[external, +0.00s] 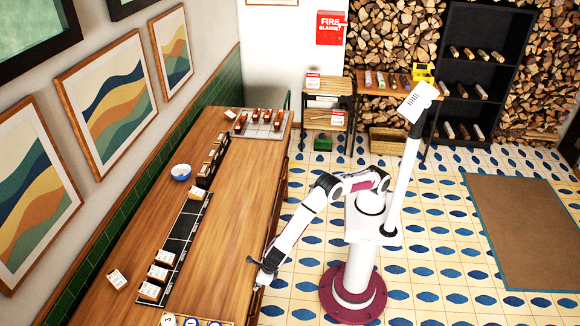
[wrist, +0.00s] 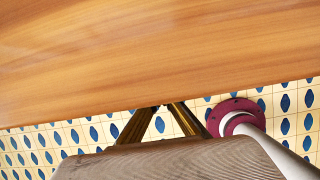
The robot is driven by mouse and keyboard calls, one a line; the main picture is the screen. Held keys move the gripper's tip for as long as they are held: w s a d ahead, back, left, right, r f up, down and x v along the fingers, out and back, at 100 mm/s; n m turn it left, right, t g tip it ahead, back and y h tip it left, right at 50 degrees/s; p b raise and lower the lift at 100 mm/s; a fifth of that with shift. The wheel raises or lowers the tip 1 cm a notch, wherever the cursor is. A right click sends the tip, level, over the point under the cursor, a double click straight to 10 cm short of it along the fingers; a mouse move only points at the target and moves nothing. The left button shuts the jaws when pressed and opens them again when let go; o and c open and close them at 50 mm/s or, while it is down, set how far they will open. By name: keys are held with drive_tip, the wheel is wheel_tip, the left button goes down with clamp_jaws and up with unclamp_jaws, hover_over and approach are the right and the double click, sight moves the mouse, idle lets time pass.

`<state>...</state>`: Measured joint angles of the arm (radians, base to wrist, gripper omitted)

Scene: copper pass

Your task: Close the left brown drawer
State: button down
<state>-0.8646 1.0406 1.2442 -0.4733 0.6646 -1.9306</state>
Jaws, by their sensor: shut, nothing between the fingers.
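The long brown wooden counter (external: 232,215) runs along the left wall in the external view. Its front side (external: 278,205) is seen at a steep angle, so I cannot clearly make out the left brown drawer or how far it stands out. My gripper (external: 256,266) is low at the counter's front edge, near the near end. In the wrist view a wide brown wooden surface (wrist: 150,55) fills the upper part. My gripper's fingers (wrist: 160,106) meet at their tips, empty, at the lower edge of that surface. Contact with it cannot be told.
On the counter are a black divided tray (external: 180,240), several white-labelled blocks, a blue-and-white bowl (external: 181,172) and a grey board (external: 262,124) with brown pieces.

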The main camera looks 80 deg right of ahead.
drive_tip(key=shift+w+r, duration=0.15)
drive_tip(key=shift+w, duration=0.35)
drive_tip(key=shift+r, duration=0.1)
drive_tip(key=s+v, duration=0.1)
drive_tip(key=v, duration=0.9)
drive_tip(key=shift+f, duration=0.25)
idle(0.6)
